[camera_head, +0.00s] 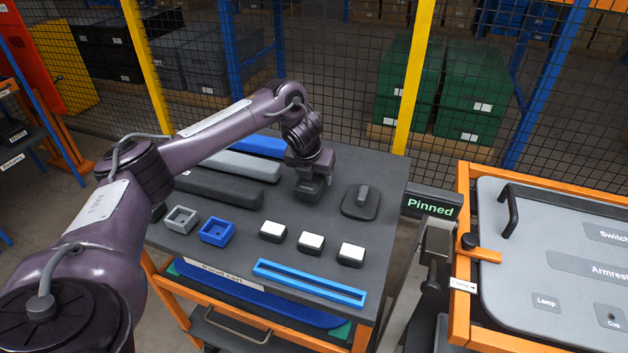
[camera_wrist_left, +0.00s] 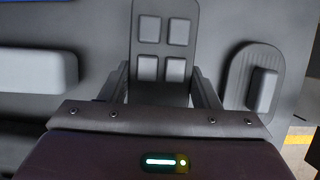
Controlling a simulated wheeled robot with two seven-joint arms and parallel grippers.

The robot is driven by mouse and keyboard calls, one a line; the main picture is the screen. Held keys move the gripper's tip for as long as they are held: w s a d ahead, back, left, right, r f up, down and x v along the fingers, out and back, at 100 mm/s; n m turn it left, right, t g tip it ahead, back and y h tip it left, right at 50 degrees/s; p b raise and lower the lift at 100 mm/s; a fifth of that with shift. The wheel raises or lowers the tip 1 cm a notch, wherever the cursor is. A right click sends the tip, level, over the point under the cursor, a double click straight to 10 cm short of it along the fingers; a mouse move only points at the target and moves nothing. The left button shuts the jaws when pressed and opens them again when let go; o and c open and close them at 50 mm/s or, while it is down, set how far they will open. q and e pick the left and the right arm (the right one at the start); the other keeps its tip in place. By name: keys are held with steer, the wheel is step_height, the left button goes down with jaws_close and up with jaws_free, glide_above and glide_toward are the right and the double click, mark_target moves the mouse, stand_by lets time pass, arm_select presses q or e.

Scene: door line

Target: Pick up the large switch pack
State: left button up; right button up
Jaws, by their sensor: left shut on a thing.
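The large switch pack (camera_wrist_left: 164,48) is a dark grey block with several lighter grey buttons in the left wrist view. My left gripper (camera_head: 311,190) is shut on it, with a finger on each side of the pack in the left wrist view (camera_wrist_left: 160,92). In the head view the gripper points down over the back middle of the dark panel cart (camera_head: 215,265) and hides most of the pack. I cannot tell whether the pack touches the cart top. My right gripper is not in view.
A dark oval part with a raised knob (camera_head: 361,203) lies just right of the gripper. Grey bars (camera_head: 221,188) lie left. Small white-topped blocks (camera_head: 311,242), a blue open box (camera_head: 217,231) and a blue frame (camera_head: 310,283) lie nearer. An orange-framed grey panel (camera_head: 560,250) stands right.

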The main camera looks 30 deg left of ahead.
mark_target(314, 175)
arm_select(q)
step_height(314, 175, up, 4)
steer(key=shift+f, duration=0.1)
step_height(314, 175, up, 15)
steer(key=p, duration=0.6)
steer(key=shift+f, duration=0.1)
